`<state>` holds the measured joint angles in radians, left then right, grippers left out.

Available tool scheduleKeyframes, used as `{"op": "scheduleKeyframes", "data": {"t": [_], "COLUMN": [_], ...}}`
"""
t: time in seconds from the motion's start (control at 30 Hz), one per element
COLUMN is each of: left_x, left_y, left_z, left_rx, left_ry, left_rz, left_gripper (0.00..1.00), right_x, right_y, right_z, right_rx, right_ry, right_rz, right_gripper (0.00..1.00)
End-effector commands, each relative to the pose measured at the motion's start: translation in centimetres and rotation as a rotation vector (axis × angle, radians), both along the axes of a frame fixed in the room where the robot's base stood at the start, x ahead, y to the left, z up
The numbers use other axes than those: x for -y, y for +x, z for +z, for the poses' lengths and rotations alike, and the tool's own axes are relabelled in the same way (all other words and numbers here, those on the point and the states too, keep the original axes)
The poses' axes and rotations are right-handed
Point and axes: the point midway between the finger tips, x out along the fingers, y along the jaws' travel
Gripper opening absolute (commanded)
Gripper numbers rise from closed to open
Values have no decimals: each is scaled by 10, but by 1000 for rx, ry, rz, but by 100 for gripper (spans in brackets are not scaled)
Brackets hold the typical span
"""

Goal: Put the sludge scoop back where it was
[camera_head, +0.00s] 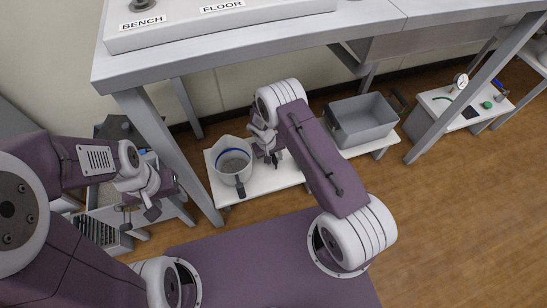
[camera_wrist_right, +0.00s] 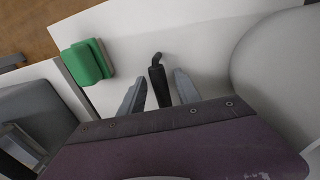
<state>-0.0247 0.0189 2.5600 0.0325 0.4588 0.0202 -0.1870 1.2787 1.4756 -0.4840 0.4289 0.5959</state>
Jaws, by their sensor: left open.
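A black handle with a bent tip, likely the sludge scoop's (camera_wrist_right: 157,85), shows over the white bench in the right wrist view. Its lower end is hidden behind my right gripper (camera_wrist_right: 160,92). The two fingers stand on either side of the handle, with white gaps visible on both sides. In the head view the right gripper (camera_head: 268,152) is low over the bench, just right of a white bucket (camera_head: 222,143) with grey contents. My left gripper (camera_head: 143,207) is open and empty, over a rack at the left.
A green block (camera_wrist_right: 88,62) lies on the low white bench (camera_head: 258,190). A grey bin (camera_head: 362,120) stands right of my right arm. A table leg (camera_head: 165,150) rises between my left gripper and the bucket. A small side table (camera_head: 445,103) stands farther right.

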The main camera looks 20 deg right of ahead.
Motion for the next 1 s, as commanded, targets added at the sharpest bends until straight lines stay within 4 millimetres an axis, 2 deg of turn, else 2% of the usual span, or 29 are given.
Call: {"op": "scheduleKeyframes", "data": {"t": [0.17,0.4,0.53,0.67,1.0], "left_x": [0,0,0,0,0], "left_y": [0,0,0,0,0], "left_z": [4,33,42,44,43], "left_rx": [0,0,0,0,0], "left_ry": [0,0,0,0,0], "left_rz": [0,0,0,0,0], "left_gripper": [53,53,53,53,53], "right_x": [0,-9,-13,-14,-14], "right_y": [0,-1,-2,-3,-3], "right_z": [5,54,72,78,77], "right_rx": [1,1,1,1,0], "right_ry": [0,0,0,0,0], "right_rz": [0,2,0,1,0], "right_gripper": [39,39,39,39,39]}}
